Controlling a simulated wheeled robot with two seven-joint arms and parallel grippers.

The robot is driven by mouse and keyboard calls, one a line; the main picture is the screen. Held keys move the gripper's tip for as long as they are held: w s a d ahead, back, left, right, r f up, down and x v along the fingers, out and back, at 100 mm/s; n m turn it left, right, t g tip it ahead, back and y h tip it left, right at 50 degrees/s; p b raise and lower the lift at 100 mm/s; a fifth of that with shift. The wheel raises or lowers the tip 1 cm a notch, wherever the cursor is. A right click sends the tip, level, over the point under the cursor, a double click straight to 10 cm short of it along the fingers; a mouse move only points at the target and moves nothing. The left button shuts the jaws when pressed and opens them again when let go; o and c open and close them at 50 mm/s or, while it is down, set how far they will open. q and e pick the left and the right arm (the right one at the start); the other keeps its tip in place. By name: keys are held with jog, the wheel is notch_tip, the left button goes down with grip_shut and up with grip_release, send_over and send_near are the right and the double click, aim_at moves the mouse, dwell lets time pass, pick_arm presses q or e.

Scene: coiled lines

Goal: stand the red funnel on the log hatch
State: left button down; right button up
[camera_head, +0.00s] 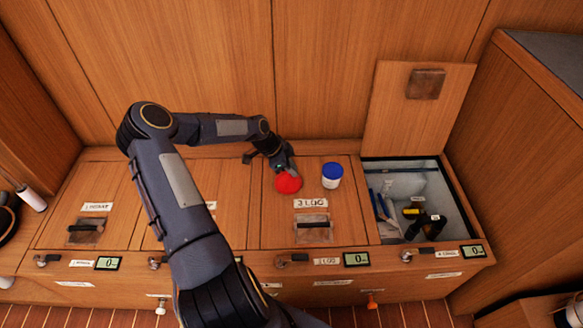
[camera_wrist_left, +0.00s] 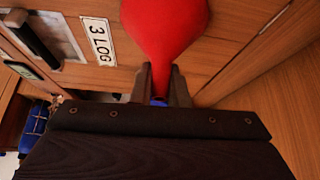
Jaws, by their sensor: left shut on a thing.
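My left gripper (camera_head: 287,169) is shut on the red funnel (camera_head: 288,184), over the back part of the log hatch (camera_head: 276,222). In the left wrist view, the gripper (camera_wrist_left: 160,84) pinches the funnel's narrow stem, and the funnel's wide red part (camera_wrist_left: 165,28) extends beyond the fingertips. I cannot tell whether the funnel touches the hatch. The hatch is closed, and its "3 LOG" label (camera_head: 310,203) also shows in the left wrist view (camera_wrist_left: 98,41). My right gripper is not in view.
A white jar with a blue lid (camera_head: 332,175) stands on the log hatch, just right of the funnel. Further right, an open compartment (camera_head: 412,178) holds several items, with its lid (camera_head: 415,125) raised behind. The hatch's recessed handle (camera_head: 313,228) is at the front.

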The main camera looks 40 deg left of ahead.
pick_arm(q)
jog(key=c, duration=1.4)
grip_release()
